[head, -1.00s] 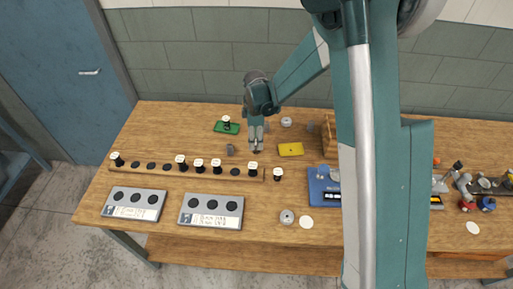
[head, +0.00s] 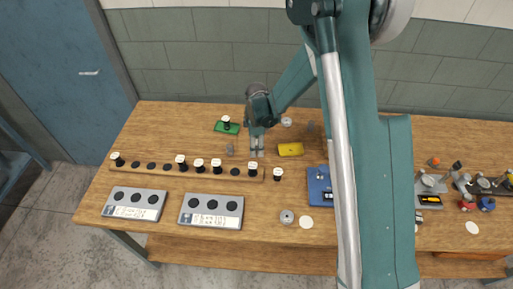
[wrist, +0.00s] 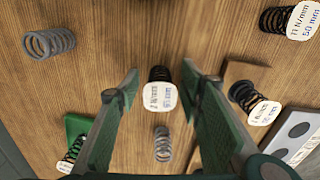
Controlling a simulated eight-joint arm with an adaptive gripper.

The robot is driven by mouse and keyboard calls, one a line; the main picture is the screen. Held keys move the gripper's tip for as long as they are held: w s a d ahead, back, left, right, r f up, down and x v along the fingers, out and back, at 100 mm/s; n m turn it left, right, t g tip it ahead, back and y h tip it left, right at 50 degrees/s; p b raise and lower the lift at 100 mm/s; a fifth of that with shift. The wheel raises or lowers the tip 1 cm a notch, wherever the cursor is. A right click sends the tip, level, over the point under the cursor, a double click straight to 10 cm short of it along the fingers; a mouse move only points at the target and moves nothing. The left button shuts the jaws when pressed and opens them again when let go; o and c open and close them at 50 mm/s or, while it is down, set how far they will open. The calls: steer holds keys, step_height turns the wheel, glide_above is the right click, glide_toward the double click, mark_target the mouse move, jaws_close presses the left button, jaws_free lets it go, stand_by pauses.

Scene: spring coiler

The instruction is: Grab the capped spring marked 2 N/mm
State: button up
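My gripper (wrist: 162,90) is open, its two green-padded fingers on either side of a dark spring with a white cap (wrist: 162,88). The fingers look apart from it; its cap print is turned and too small to read surely. In the head view my gripper (head: 257,152) points down behind the wooden rack and hides this spring. Another capped spring (wrist: 290,21), marked 11 N/mm, 50 mm, stands alone past the rack's right end, also in the head view (head: 278,174). A capped spring (wrist: 255,105) on the rack is near the right finger.
The wooden rack (head: 235,175) holds several capped springs. A green block (head: 227,128) bears another. Bare grey springs (wrist: 50,42) and (wrist: 163,145) stand near my gripper. A yellow plate (head: 290,149) and blue box (head: 318,185) are to the right; grey hole plates (head: 211,211) in front.

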stand_by(0.3)
steer(key=c, duration=0.9)
steer(key=shift+r, duration=0.1)
steer(key=shift+r, duration=4.9)
